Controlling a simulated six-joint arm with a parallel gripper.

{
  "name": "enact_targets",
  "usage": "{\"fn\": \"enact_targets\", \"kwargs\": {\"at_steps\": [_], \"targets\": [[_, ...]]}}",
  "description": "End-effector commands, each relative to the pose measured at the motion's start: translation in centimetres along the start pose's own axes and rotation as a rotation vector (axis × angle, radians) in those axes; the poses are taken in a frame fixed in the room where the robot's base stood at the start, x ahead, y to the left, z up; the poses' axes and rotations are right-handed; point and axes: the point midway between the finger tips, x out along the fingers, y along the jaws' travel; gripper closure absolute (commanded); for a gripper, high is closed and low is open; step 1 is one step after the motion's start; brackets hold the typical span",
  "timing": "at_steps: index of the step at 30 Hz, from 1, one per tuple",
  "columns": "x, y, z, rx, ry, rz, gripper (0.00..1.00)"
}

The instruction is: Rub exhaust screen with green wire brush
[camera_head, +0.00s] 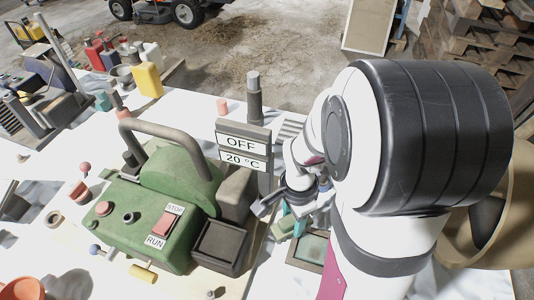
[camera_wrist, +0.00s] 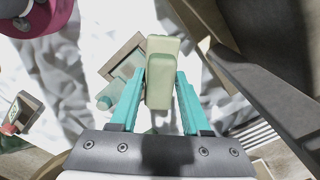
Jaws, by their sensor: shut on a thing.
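My gripper (camera_wrist: 161,80) has two teal fingers shut on a pale green block-like body, which I take as the green wire brush (camera_wrist: 160,70). Its bristles are hidden. In the head view my gripper (camera_head: 297,218) hangs below the wrist at the right of the green machine, with the brush (camera_head: 284,229) showing beside it. A small framed panel with a greenish-grey face, likely the exhaust screen (camera_head: 312,249), lies just right of and below the brush. In the wrist view the panel (camera_wrist: 118,62) is partly covered by the brush and a finger. Contact between brush and panel cannot be told.
The green machine (camera_head: 150,225) with STOP and RUN labels fills the left-middle of the white bench. A grey sign post reading OFF and 20 °C (camera_head: 243,146) stands close left of my arm. A dark open box (camera_head: 219,245) is left of the panel.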

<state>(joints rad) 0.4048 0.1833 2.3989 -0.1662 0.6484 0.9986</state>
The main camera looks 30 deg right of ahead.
Motion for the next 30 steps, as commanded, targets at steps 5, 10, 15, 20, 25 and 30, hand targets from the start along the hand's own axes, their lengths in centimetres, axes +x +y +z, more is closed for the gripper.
{"fn": "enact_targets", "kwargs": {"at_steps": [5,10,15,20,25,30], "targets": [[1.7,0.1,0.0,0.001,-0.002,0.003,1.00],[3.2,0.1,0.0,0.001,-0.001,0.003,1.00],[4.7,0.1,0.0,0.000,-0.001,0.003,1.00],[6.2,0.6,-0.6,0.003,-0.001,0.002,1.00],[6.2,1.6,-1.7,0.004,0.000,0.000,1.00],[6.1,2.8,-2.8,0.004,-0.001,0.001,1.00]]}}
